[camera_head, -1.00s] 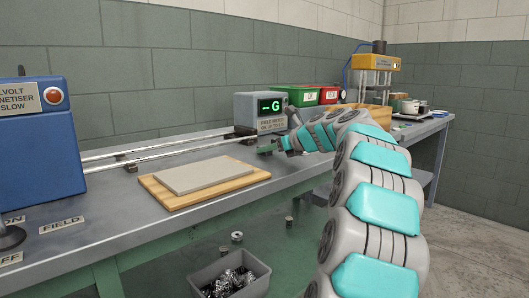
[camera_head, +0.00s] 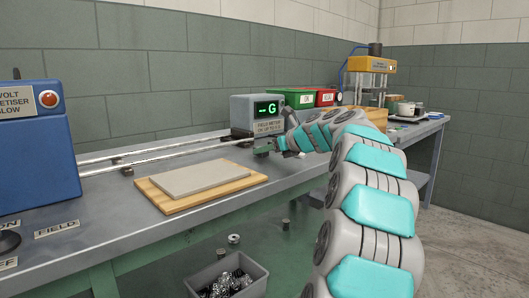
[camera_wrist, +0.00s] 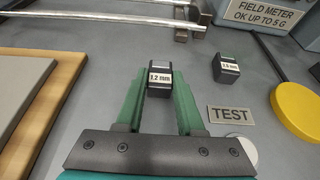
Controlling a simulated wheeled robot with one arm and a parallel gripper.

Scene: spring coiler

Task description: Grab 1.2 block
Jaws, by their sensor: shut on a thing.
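The 1.2 mm block (camera_wrist: 159,76) is a small dark block with a white label. It sits between the green fingertips of my gripper (camera_wrist: 159,88) in the wrist view, and the fingers are shut on it. In the head view my gripper (camera_head: 266,146) is over the bench in front of the field meter, and the block itself is too small to make out there. A second dark block, with a label that seems to read 1.9 mm (camera_wrist: 227,68), stands to the right, apart from my gripper.
The field meter (camera_head: 258,115) stands behind my gripper. A TEST label (camera_wrist: 230,114) and a yellow disc (camera_wrist: 297,110) lie to the right. Metal rails (camera_head: 150,156) run to the left, behind a wooden board (camera_head: 160,200) with a grey slab (camera_head: 200,178).

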